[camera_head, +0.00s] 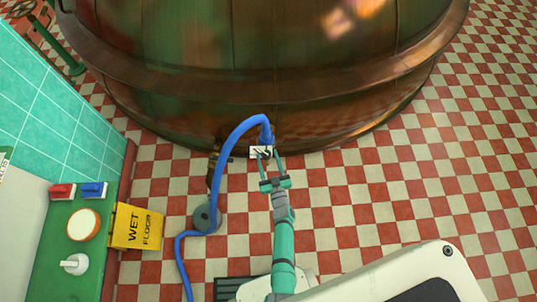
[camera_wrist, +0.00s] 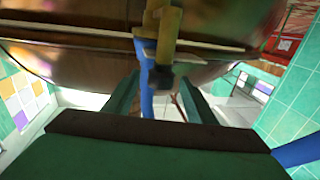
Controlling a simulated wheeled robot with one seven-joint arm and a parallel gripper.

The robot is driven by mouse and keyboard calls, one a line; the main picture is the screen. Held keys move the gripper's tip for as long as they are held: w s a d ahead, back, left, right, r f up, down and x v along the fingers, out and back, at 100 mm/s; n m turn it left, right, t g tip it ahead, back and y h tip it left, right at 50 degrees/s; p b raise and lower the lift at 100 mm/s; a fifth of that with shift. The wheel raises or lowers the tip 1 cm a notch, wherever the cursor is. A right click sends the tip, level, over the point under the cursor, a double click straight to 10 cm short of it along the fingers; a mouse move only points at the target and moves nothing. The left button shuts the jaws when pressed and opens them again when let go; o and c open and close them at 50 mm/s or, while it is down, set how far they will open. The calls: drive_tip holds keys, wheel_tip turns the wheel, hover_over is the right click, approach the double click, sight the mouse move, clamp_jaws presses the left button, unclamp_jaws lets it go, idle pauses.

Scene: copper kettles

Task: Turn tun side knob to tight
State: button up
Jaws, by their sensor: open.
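The copper tun (camera_head: 255,105) fills the top of the head view. My gripper (camera_head: 267,158) is at the foot of its near wall, by a small white plate (camera_head: 254,152) with dark marks. The gripper's two fingers are apart. In the wrist view they (camera_wrist: 160,98) stand either side of a blue hose (camera_wrist: 147,92). A brass-coloured fitting (camera_wrist: 166,38) with a short cross piece shows above and beyond the fingertips. I cannot tell whether this is the side knob, how it is set, or whether a finger touches it.
The blue hose (camera_head: 226,160) arches left of my gripper and runs down to the floor, past a grey round object (camera_head: 206,218). A yellow wet-floor sign (camera_head: 137,227) stands by a green counter (camera_head: 62,240) at left. Checkered floor (camera_head: 400,190) at right is clear.

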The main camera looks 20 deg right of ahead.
drive_tip(key=shift+w+d, duration=0.1)
drive_tip(key=shift+w, duration=1.05)
drive_tip(key=c, duration=1.1)
drive_tip(key=shift+o, duration=0.3)
